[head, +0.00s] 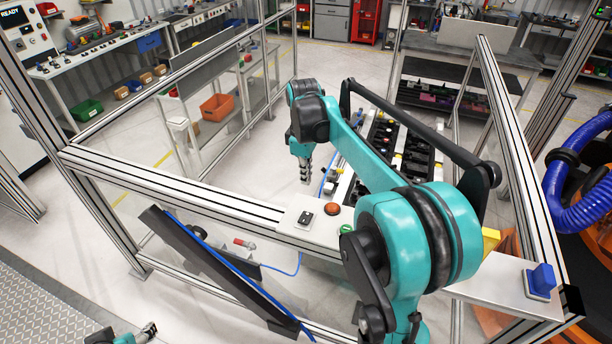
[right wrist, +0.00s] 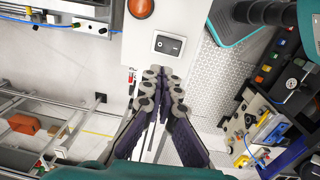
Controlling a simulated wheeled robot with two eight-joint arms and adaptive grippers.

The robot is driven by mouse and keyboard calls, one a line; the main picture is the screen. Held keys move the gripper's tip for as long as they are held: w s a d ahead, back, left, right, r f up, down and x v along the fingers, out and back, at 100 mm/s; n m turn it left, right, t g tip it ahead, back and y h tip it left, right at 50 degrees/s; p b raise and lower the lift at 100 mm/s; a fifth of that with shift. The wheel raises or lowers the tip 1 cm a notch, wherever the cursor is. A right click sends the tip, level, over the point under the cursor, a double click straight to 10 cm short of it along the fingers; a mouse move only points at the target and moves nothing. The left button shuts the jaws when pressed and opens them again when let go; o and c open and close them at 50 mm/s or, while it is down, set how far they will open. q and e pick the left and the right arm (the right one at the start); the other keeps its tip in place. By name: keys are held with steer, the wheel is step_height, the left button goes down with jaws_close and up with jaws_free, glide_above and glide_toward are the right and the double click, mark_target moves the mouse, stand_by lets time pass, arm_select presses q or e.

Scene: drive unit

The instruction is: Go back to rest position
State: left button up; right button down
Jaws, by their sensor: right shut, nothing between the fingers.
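My right arm (head: 420,240) is teal and black and reaches forward over the metal frame. My right gripper (head: 305,178) points down near the far edge of a pale control panel (head: 290,210). It also shows in the right wrist view (right wrist: 164,72), with its fingers together and nothing between them. A black rocker switch (right wrist: 168,45) and an orange button (right wrist: 140,8) on the panel lie just beyond the fingertips in that view. A small part of my left arm (head: 110,336) shows at the lower left edge of the head view; whether its gripper is open cannot be seen.
Metal frame rails (head: 170,185) run around and below my right arm. A green button (head: 346,229) sits on the panel beside the arm. A dark conveyor (head: 395,150) stands behind it. A blue switch (head: 541,280) stands on a ledge at right. Open floor (head: 75,215) lies at left.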

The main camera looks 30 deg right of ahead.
steer(key=shift+a, duration=0.1)
steer(key=s+a+f+m+t+b, duration=0.2)
steer(key=s+a+f+b, duration=0.2)
steer(key=f+b, duration=0.5)
steer(key=s+a+f+m+t+b, duration=0.2)
steer(key=s+a+f+b, duration=0.3)
steer(key=s+f+b, duration=0.4)
steer(key=s+a+f+m+t+b, duration=0.2)
steer(key=s+a+f+m+b, duration=0.2)
steer(key=f+b, duration=0.7)
step_height(320, 180, down, 5)
steer(key=shift+s+a+f+t, duration=0.1)
steer(key=shift+s+a+t, duration=0.3)
steer(key=shift+s, duration=0.75)
